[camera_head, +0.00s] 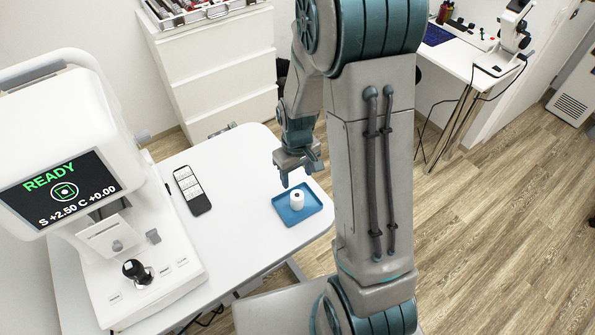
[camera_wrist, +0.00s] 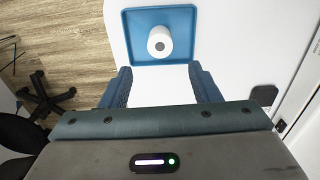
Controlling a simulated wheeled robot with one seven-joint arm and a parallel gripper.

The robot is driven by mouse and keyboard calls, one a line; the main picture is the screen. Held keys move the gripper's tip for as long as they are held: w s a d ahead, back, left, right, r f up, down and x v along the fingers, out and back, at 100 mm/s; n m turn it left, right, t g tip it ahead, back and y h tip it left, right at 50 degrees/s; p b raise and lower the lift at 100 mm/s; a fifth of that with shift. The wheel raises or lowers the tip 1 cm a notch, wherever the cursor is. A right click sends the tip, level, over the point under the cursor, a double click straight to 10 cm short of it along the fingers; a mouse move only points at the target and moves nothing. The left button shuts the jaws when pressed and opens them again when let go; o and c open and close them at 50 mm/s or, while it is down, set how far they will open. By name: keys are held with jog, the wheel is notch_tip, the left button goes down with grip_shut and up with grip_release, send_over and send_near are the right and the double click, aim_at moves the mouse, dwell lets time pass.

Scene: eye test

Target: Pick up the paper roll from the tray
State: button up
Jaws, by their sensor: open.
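The white paper roll (camera_head: 297,199) stands upright in the blue tray (camera_head: 313,205) on the white table, near its right edge. In the wrist view the paper roll (camera_wrist: 159,42) shows its end with the dark core hole, inside the blue tray (camera_wrist: 188,14). My gripper (camera_head: 298,178) is above the table, just behind and over the tray in the head view, apart from the roll. In the wrist view my gripper's two fingers (camera_wrist: 162,84) are spread, with only white surface between them; the roll lies beyond their tips.
A white eye-test machine (camera_head: 160,270) with a READY screen stands at the left of the table (camera_head: 240,215). A black handheld device (camera_head: 192,191) lies between it and the tray. A white drawer cabinet (camera_head: 215,75) stands behind. The table around the tray is clear.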

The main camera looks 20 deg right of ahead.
aim_at(297, 195)
notch_tip(297, 195, down, 9)
jog(key=b, duration=0.7)
jog(key=shift+f, duration=0.1)
jog(key=c, duration=0.8)
jog(key=shift+o, duration=0.2)
jog(key=shift+r+p, duration=1.55)
jog(key=shift+r, duration=0.55)
